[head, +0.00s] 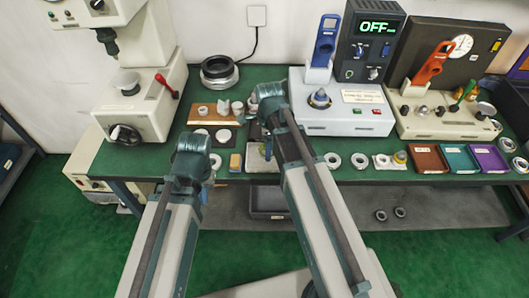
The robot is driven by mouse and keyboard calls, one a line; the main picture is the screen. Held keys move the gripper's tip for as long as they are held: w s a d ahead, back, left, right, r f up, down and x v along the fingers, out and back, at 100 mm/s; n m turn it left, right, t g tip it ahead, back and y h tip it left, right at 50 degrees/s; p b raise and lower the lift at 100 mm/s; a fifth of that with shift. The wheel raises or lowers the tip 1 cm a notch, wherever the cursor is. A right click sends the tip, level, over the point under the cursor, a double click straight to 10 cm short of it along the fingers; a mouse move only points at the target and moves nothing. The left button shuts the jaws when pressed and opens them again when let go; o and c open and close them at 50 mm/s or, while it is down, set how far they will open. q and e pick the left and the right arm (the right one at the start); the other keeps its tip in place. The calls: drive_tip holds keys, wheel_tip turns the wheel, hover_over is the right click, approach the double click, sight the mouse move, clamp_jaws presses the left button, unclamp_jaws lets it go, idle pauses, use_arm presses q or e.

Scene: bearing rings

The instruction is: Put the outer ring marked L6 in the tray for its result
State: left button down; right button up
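Several small metal rings lie along the front of the green bench: one ring (333,160), another ring (359,160), and one on a white cloth (382,161). No L6 mark is readable, so I cannot tell which is the L6 ring. Three trays stand front right: a red-brown tray (430,158), a teal tray (460,158) and a purple tray (490,158). Their labels are too small to read. My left gripper (194,158) is over the front left of the bench; my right gripper (268,100) is farther back, near the middle. Their fingers are not clear.
A press-like instrument (140,100) stands left. A device (340,108) with a display reading OFF and a dial gauge unit (435,105) stand at the back. A wooden block (212,114) with pale pieces lies behind my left arm. More rings lie far right.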

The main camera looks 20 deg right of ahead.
drive_tip(key=shift+w+a+f, duration=0.1)
drive_tip(key=shift+w+a, duration=0.25)
drive_tip(key=shift+a, duration=0.1)
wheel_tip(320, 180, down, 4)
drive_tip(key=b, duration=0.4)
drive_tip(key=shift+a, duration=0.1)
drive_tip(key=shift+r, duration=0.25)
drive_tip(key=shift+f, duration=0.1)
drive_tip(key=o, duration=1.3)
drive_tip(key=shift+o, duration=0.2)
